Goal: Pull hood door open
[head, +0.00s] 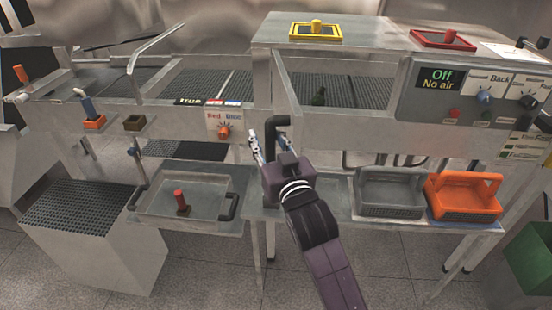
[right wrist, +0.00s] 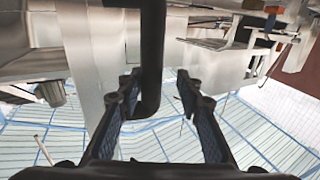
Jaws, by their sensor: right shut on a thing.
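The hood (head: 330,32) is a metal box on the right half of the bench. A black bent door handle (head: 277,121) sits at its front left corner, by a narrow metal panel. My right gripper (head: 270,145) reaches up from below and is shut on this handle. In the right wrist view the dark handle (right wrist: 151,60) runs down between the two fingers of the right gripper (right wrist: 158,90). The fingers partly hide the handle's lower end in the head view. My left gripper is not in view.
A control panel (head: 470,90) reading "Off, No air" is right of the handle. Below stand a metal tray (head: 155,208) with a red-topped item, a grey basket (head: 390,207) and an orange basket (head: 462,210). Yellow (head: 300,38) and red (head: 425,44) trays lie on the hood top.

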